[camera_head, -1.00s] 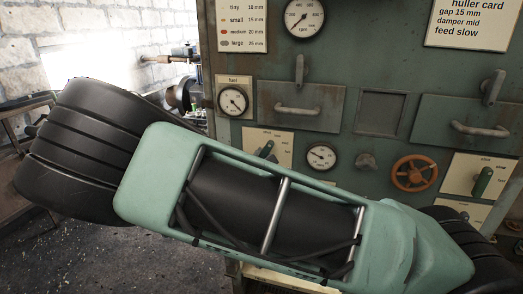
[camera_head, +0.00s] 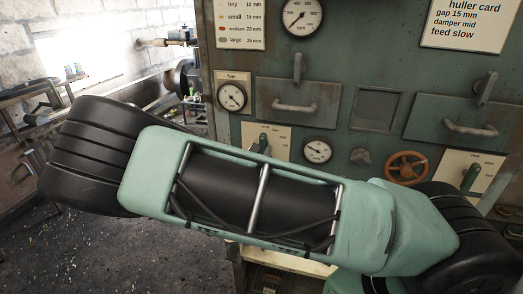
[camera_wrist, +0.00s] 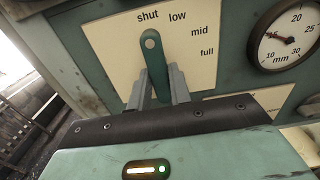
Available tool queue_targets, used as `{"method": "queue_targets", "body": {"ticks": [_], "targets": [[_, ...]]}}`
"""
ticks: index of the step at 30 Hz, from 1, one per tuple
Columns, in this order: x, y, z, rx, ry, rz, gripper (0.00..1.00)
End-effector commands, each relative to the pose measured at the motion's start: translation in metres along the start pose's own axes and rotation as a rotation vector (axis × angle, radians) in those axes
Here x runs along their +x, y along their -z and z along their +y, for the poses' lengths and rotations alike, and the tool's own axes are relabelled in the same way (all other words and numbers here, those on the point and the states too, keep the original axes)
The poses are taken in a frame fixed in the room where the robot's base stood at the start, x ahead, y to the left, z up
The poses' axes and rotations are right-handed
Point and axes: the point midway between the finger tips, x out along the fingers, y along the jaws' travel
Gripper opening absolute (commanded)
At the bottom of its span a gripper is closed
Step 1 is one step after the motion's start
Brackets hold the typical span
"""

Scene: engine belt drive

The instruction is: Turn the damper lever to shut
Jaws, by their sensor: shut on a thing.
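The damper lever (camera_wrist: 153,62) is a green handle with a pale round spot at its upper end. In the wrist view it stands nearly upright on a cream plate (camera_wrist: 108,50) marked shut, low, mid and full. Its upper end lies just below the word shut. My gripper (camera_wrist: 160,88) is shut on the lever's lower part, one grey finger on each side. In the head view the lever (camera_head: 263,143) shows on its plate (camera_head: 279,133) above my arm. My gripper is hidden there behind my arm.
A mm gauge (camera_wrist: 285,36) sits right of the plate. The green panel also carries a fuel gauge (camera_head: 232,96), drawer handles, an orange handwheel (camera_head: 407,168) and another green lever (camera_head: 470,177) at the right. My arm crosses in front of the panel's lower part.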

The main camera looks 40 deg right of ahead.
Motion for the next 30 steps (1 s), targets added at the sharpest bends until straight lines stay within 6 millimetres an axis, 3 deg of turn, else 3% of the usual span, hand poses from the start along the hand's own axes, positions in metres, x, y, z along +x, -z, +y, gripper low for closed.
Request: {"method": "queue_targets", "body": {"ticks": [9, 10, 12, 23, 30], "targets": [[-0.001, 0.001, 0.0, -0.003, -0.001, 0.003, 0.0], [-0.001, 0.001, 0.0, -0.003, -0.001, 0.003, 0.25], [-0.001, 0.001, 0.0, -0.003, -0.001, 0.002, 0.4], [-0.006, 0.002, 0.001, -0.002, -0.002, 0.001, 0.4], [-0.047, 0.004, 0.002, 0.002, -0.006, 0.002, 0.4]]}}
